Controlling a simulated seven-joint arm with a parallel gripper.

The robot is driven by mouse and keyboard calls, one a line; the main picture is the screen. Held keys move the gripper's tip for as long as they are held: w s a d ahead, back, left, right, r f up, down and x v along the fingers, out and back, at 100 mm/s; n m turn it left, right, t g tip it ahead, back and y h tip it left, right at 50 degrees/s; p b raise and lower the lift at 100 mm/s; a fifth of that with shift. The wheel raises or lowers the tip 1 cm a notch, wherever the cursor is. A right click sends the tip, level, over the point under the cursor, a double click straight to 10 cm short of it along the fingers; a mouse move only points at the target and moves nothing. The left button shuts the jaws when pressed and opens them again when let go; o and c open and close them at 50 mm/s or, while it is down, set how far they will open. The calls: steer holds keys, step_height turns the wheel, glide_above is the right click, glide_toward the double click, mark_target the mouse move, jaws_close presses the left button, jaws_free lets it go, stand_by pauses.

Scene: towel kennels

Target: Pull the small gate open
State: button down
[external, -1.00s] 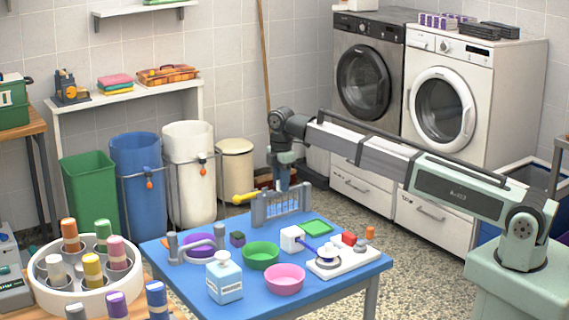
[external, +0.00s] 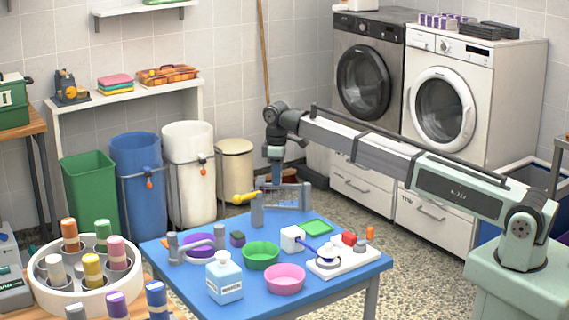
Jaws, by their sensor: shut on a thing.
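The small grey barred gate (external: 288,197) stands at the back edge of the blue table (external: 190,276), beside a grey upright post (external: 257,210). Its panel sits at an angle to the post, with a gap at its left end. My gripper (external: 275,182) reaches down from above and is shut on the gate near its left end. The fingertips are small and partly hidden against the bars, so the exact contact is unclear.
A yellow-ended tool (external: 245,197) lies close left of the post. Green (external: 261,256) and pink (external: 285,279) bowls, a soap bottle (external: 224,278) and a white board (external: 342,261) stand in front. Bins (external: 189,170) stand behind.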

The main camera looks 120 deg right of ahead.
steer(key=s+d+m, duration=0.3)
steer(key=s+m, duration=0.3)
steer(key=m, duration=0.4)
stand_by(0.5)
steer(key=c, duration=1)
jaws_free()
steer(key=shift+o, duration=0.2)
step_height(320, 180, up, 14)
steer(key=shift+f, duration=0.1)
